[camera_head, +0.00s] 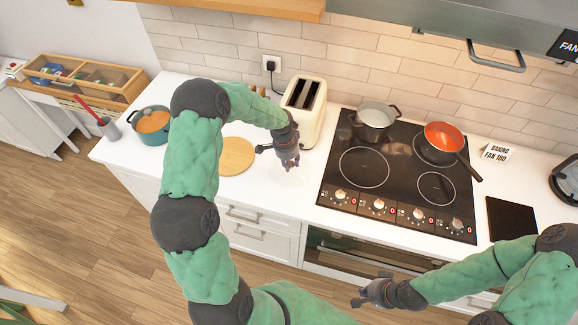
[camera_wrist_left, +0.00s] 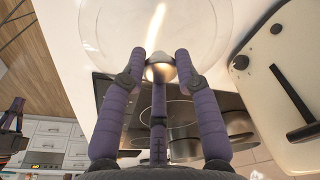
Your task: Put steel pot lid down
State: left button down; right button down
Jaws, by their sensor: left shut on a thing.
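The steel pot lid is a clear glass disc with a small steel knob. It fills the top of the left wrist view (camera_wrist_left: 195,25) and shows faintly in the head view (camera_head: 290,178). My left gripper (camera_head: 289,164) points down between the cutting board and the cooktop, shut on the lid's knob (camera_wrist_left: 160,68). I cannot tell whether the lid touches the counter. The steel pot (camera_head: 374,123) stands uncovered at the cooktop's back left. My right gripper (camera_head: 368,292) is open and empty in front of the counter.
The toaster (camera_head: 304,108) stands right behind the left gripper. The round wooden board (camera_head: 236,157) lies left of it, with a teal pot (camera_head: 151,124) further left. The cooktop (camera_head: 390,160) is to the right and carries a red pan (camera_head: 443,137).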

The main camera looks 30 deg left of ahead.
aim_at(288, 162)
pick_arm(q)
jog(key=shift+w+a+f, duration=0.15)
jog(key=shift+a+f, duration=0.2)
jog(key=shift+f, duration=0.4)
notch_tip(288, 162, down, 2)
jog(key=shift+w+f, duration=0.1)
jog(key=shift+f, duration=0.15)
jog(key=shift+f, duration=0.2)
jog(key=c, duration=0.9)
grip_release()
jog(key=shift+r, duration=0.2)
